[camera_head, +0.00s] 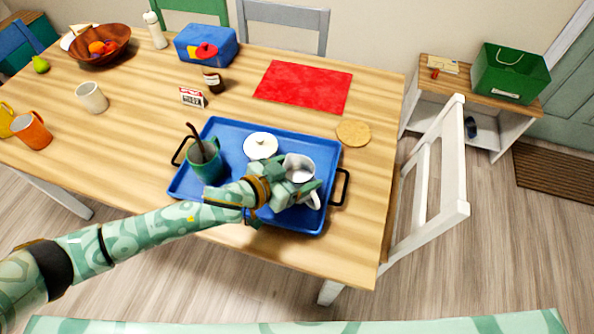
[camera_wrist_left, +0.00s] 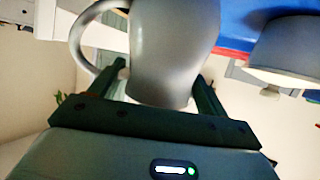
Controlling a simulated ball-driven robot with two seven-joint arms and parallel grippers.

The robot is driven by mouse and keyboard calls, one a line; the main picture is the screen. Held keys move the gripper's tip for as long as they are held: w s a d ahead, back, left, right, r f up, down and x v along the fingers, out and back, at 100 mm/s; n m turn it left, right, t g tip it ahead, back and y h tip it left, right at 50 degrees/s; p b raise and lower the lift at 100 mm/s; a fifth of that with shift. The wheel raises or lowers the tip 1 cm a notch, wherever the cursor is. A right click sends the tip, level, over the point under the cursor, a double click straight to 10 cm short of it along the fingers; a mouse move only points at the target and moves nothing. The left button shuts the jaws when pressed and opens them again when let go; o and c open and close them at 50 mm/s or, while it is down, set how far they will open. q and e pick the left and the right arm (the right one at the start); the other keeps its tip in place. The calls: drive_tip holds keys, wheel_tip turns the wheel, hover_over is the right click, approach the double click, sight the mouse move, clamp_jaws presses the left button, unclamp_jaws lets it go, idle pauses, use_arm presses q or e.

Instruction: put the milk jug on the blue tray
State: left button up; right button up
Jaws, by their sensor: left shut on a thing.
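The milk jug (camera_head: 300,167) is pale grey-white with a loop handle. It appears upright over the right part of the blue tray (camera_head: 232,124); I cannot tell whether its base touches the tray. My left gripper (camera_head: 298,188) is shut on the jug and hides part of it. In the left wrist view the jug (camera_wrist_left: 172,45) sits between the two fingers, its handle to the left. The tray (camera_wrist_left: 245,22) shows at the upper right there. My right gripper is not in view.
On the tray stand a green mug (camera_head: 207,163) with a brown stick in it and a white lidded pot (camera_head: 261,146), close left of the jug. A round cork coaster (camera_head: 353,133) and a red mat (camera_head: 303,86) lie beyond the tray. A white chair (camera_head: 435,165) stands at the right.

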use_arm(q)
drive_tip(key=o, duration=1.9)
drive_tip(key=shift+f, duration=0.15)
drive_tip(key=shift+a+r, duration=0.1)
drive_tip(key=shift+r, duration=0.15)
drive_tip(key=p+v, duration=0.3)
drive_tip(key=v, duration=0.8)
drive_tip(key=shift+s+a+r, duration=0.2)
drive_tip(key=shift+a, duration=0.05)
